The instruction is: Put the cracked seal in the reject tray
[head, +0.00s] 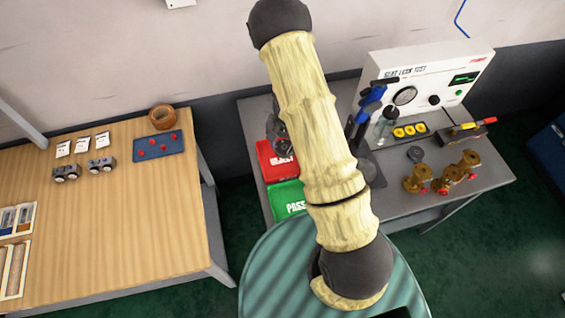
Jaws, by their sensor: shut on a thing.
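The red tray (277,162), with lettering I cannot read fully, stands at the left end of the grey bench; my arm hides its right side. I take it to be the reject tray. A green tray (287,199) marked PASS stands in front of it. Several yellow pieces (410,131) sit in a dark holder beside the tester; I cannot tell whether they are seals. I cannot make out a cracked seal. My gripper and forearm are hidden behind my raised upper arm. Dark grey parts (278,127) show just behind the red tray, too covered to identify.
On the grey bench (400,205) stand a leak tester (425,80), a blue-handled fixture (371,98) and several brass valves (447,178). A wooden table (130,225) at left holds a blue mat (158,145), a brown ring (162,117) and grey parts. A gap separates the tables.

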